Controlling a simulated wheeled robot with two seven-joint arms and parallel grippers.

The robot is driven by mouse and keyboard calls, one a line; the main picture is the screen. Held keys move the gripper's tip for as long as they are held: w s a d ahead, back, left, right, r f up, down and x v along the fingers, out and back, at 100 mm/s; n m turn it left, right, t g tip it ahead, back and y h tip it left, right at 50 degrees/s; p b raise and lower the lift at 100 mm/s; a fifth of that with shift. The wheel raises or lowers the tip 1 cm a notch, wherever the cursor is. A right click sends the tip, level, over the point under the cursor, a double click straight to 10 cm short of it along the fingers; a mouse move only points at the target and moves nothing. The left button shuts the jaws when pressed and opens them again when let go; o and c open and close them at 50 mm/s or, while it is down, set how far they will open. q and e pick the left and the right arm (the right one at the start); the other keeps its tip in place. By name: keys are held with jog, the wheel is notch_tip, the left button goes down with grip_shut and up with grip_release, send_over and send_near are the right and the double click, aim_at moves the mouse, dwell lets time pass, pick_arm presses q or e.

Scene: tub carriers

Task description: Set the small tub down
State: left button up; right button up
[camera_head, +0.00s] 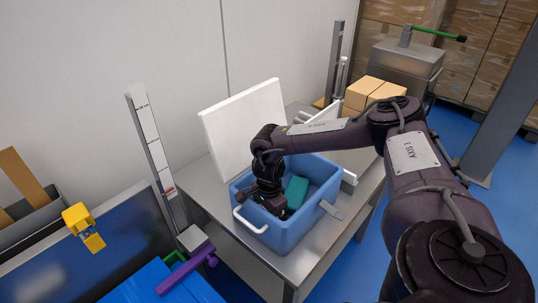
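A blue tub (285,238) with a white handle (249,222) on its near left side stands upright on a grey metal table (205,206). A teal block (297,192) lies inside it. My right arm comes in from the right and bends down over the tub. My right gripper (270,207) points down at the left part of the tub, close to the handle side. Its fingertips are dark and partly hidden, so I cannot tell whether they are open or touch anything. My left gripper is not in view.
A white panel (243,125) stands tilted behind the tub. Cardboard boxes (371,93) and a grey metal machine (407,62) are farther back. A slim upright post (150,140) stands left of the table. A yellow part (82,222) and a purple bar (186,272) are at lower left.

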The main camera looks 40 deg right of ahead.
notch_tip(320, 180, up, 12)
jog(key=shift+b, duration=0.3)
dwell(0.5)
